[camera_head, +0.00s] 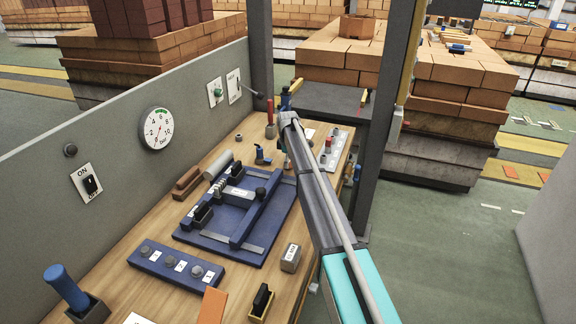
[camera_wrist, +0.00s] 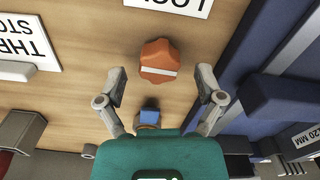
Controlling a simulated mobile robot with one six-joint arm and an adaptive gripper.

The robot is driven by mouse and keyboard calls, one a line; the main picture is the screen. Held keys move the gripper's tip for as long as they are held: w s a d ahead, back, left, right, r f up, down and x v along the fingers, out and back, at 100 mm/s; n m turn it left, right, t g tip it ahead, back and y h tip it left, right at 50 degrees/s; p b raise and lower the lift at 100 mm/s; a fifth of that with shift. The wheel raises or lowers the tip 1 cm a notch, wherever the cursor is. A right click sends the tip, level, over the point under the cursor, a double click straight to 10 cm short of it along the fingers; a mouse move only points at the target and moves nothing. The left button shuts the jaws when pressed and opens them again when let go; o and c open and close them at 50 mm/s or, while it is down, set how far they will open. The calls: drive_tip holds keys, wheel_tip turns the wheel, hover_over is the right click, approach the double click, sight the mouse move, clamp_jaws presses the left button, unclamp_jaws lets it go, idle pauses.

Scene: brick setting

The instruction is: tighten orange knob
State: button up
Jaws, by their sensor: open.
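The orange knob (camera_wrist: 159,60) shows in the wrist view, faceted, with a pale bar across its face. It sits over the wooden bench top, below a partly cut-off label that reads LOCK (camera_wrist: 175,5). My gripper (camera_wrist: 161,80) is open, with one finger to the left and one to the right of the knob. Both fingers look apart from it, and nothing is held. How far the fingertips are above the bench is hard to tell. In the head view my arm reaches over the bench's right side, and I cannot make out the knob there.
A blue fixture (camera_head: 222,225) fills mid-bench and borders the knob's right side in the wrist view. A small blue part (camera_wrist: 149,115) shows below the knob. A blue knob panel (camera_head: 178,266) lies nearer. A grey wall with a gauge (camera_head: 156,129) runs along the left.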

drive_tip(key=shift+f, duration=0.1)
idle(0.3)
drive_tip(key=c, duration=1.1)
drive_tip(key=shift+c, duration=0.2)
drive_tip(key=shift+m, duration=0.5)
drive_tip(key=m, duration=0.4)
drive_tip(key=shift+m, duration=0.3)
drive_tip(key=m, duration=0.5)
drive_tip(key=shift+d, duration=0.1)
drive_tip(key=m, duration=0.6)
drive_tip(key=shift+d+m, duration=0.15)
drive_tip(key=shift+m, duration=0.15)
drive_tip(key=m, duration=0.5)
drive_tip(key=shift+m, duration=0.3)
